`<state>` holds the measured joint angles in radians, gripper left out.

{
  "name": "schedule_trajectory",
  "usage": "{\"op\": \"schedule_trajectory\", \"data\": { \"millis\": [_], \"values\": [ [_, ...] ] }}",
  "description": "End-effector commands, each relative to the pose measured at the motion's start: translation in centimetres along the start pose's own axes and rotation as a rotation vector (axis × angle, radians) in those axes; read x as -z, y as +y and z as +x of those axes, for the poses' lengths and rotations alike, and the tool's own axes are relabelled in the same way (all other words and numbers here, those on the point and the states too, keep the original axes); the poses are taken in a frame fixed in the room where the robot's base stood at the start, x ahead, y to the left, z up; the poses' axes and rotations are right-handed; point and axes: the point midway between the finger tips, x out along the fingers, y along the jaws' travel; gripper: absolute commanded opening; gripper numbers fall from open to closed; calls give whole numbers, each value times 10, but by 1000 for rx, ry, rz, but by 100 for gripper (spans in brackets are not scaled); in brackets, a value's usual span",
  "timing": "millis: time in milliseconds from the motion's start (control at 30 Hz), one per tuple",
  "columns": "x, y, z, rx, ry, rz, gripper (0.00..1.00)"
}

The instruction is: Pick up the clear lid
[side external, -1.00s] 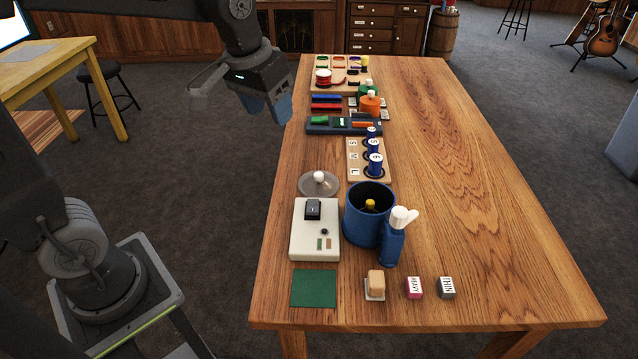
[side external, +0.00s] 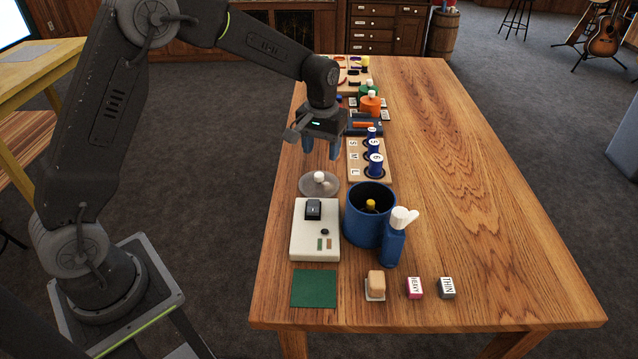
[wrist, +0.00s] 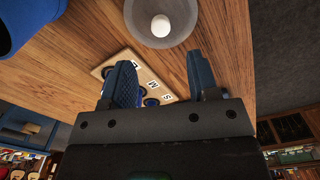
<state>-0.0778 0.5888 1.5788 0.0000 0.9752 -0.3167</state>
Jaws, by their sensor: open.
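The clear lid (side external: 308,187) is a round, see-through disc with a white knob. It lies on the table near the left edge, just behind the pale box. It also shows at the top of the wrist view (wrist: 180,36), with the knob facing up. My gripper (side external: 322,152) is open and empty, with its blue fingers pointing down. It is above the table, behind the lid and higher than it. In the wrist view my fingers (wrist: 163,82) stand apart with the lid beyond their tips.
A pale box (side external: 301,240) with a black block stands in front of the lid, and a blue bin (side external: 362,226) to the front right. A board with blue spools (side external: 355,172) lies right of my gripper. The table's right half (side external: 470,190) is clear.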

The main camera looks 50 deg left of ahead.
Motion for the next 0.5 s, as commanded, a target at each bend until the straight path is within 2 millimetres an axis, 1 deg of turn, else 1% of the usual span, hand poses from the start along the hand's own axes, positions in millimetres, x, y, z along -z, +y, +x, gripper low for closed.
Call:
{"op": "schedule_trajectory", "data": {
  "millis": [33,100,333,500],
  "values": [
    [0,0,9,1,-3,0,55],
    [0,0,17,0,-1,1,55],
    [-2,-1,32,0,-1,1,55],
    [-9,-3,58,1,-4,1,55]
  ]
}}
